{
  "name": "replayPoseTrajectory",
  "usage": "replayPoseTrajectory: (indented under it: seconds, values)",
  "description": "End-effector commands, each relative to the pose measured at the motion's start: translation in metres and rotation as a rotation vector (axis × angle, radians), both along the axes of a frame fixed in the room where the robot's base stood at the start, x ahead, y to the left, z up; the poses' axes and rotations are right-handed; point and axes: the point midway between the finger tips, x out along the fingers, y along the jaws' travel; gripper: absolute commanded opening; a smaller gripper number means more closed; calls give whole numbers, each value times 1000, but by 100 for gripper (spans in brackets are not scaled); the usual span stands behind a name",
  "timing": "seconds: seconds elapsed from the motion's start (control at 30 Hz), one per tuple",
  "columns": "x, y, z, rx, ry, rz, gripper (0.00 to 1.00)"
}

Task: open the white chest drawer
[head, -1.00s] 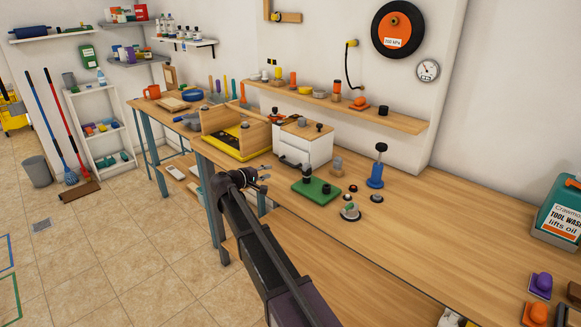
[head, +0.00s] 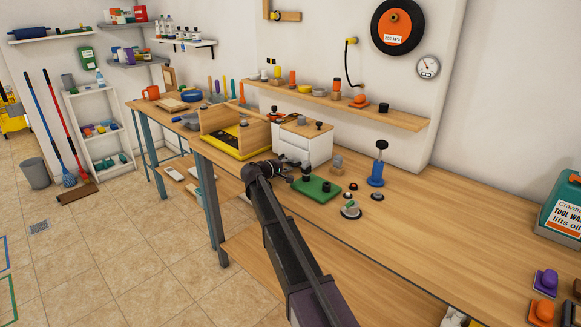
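The white chest (head: 318,149) stands on the workbench, with a wooden top carrying a small dark knob. Its front faces me and to the left, and a seam between drawers shows on it. I see no clear gap, so the drawers look shut. My gripper (head: 287,172) is at the end of my dark arm, low at the front of the chest. It is small and dark, and I cannot tell whether its fingers are open or touch a drawer handle. It partly hides the lower front.
A green block (head: 318,190) with black pegs lies just in front of the chest. A wooden box with a yellow edge (head: 235,152) stands close on the left. A blue plunger-like tool (head: 377,172) and several small knobs stand to the right. The bench's right half is mostly clear.

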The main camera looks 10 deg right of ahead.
Motion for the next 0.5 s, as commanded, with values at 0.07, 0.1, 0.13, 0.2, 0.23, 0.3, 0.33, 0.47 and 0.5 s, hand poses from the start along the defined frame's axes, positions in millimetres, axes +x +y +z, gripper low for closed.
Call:
replayPoseTrajectory:
  seconds: [0.07, 0.1, 0.13, 0.2, 0.23, 0.3, 0.33, 0.47, 0.5]
  values:
    - [3, -4, -2, 0, 0, 0, 34]
    - [4, -5, -2, 0, 0, -1, 34]
    - [4, -6, -2, 0, 0, -1, 34]
    - [5, -7, -2, 0, 0, -1, 34]
    - [5, -7, -2, 0, 0, 0, 34]
    - [5, -6, -2, 0, 0, 1, 34]
    - [5, -6, -2, 0, 0, 1, 34]
    - [5, -6, -2, 0, 0, 1, 34]
    - [5, -6, -2, 0, 0, 1, 25]
